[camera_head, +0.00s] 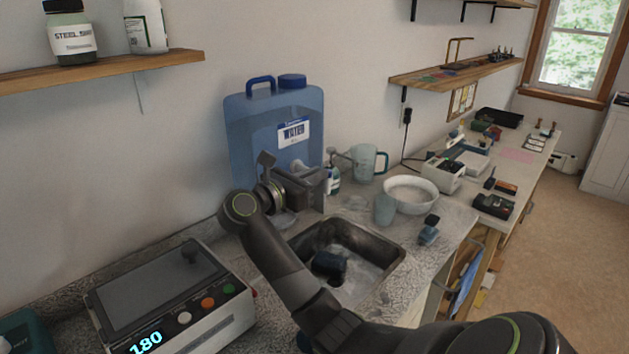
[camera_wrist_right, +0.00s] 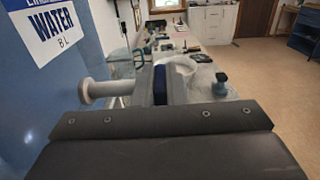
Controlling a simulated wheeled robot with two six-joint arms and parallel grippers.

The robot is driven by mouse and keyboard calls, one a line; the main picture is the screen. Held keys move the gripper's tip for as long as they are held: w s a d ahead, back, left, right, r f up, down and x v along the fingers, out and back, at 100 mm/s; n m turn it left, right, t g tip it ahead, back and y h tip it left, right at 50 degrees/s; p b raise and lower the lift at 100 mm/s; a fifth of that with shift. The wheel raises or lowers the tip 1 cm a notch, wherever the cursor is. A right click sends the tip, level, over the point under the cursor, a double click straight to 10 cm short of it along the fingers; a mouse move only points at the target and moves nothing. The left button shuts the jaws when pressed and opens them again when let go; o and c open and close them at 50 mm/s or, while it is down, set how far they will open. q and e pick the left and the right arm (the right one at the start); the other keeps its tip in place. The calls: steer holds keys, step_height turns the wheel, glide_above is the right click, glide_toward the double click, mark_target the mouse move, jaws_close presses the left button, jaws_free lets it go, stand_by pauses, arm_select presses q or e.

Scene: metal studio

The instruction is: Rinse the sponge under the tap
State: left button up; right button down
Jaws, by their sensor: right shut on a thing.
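A large blue water container (camera_head: 270,140) stands at the back of the counter above a metal sink (camera_head: 380,277). My right gripper (camera_head: 322,178) is beside the front of the container. In the right wrist view, its jaws (camera_wrist_right: 160,84) are shut on a narrow dark blue piece, which looks like the tap handle. The pale tap body (camera_wrist_right: 100,90) sticks out from the container beside the jaws. A dark blue block (camera_head: 330,266), probably the sponge, lies in the sink, partly hidden by my right arm. Whether water runs is unclear. My left gripper is not in view.
A white bowl (camera_head: 411,194), a bluish cup (camera_head: 385,209) and a clear jug (camera_head: 363,162) stand right of the container. A small blue-and-black item (camera_head: 429,229) sits beside the sink.

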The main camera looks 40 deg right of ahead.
stand_by(0.3)
steer(key=c, duration=1.5)
jaws_free()
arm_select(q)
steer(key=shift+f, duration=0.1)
arm_select(e)
steer(key=shift+a, duration=0.1)
